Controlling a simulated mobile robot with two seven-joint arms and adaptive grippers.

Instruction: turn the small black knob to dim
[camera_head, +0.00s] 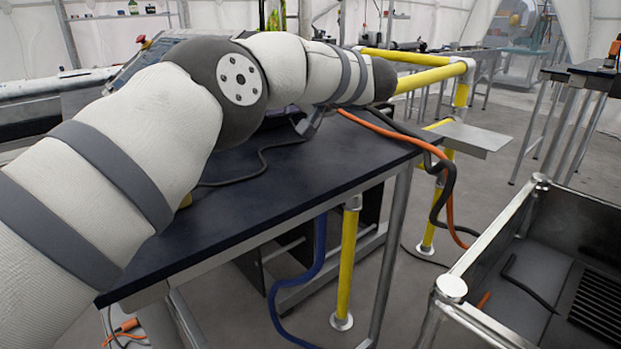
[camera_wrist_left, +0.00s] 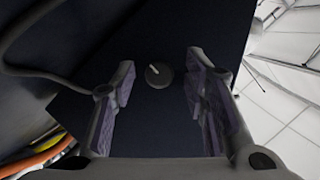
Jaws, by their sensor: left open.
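The small black knob (camera_wrist_left: 158,75) shows in the left wrist view on a dark flat panel (camera_wrist_left: 160,30). It is round and has a light pointer line slanting toward its upper left. My left gripper (camera_wrist_left: 160,88) is open, with one finger on each side of the knob in that view and a gap on both sides. The fingers do not touch the knob. In the head view my left arm reaches across the table, and its own links hide the gripper and the knob. My right gripper is in neither view.
A dark table (camera_head: 290,190) lies under my arm. Orange and black cables (camera_head: 405,140) hang over its right end by a yellow rail (camera_head: 405,57). A metal-framed bin (camera_head: 490,240) stands at the lower right. A cable (camera_wrist_left: 45,72) runs left of the fingers in the wrist view.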

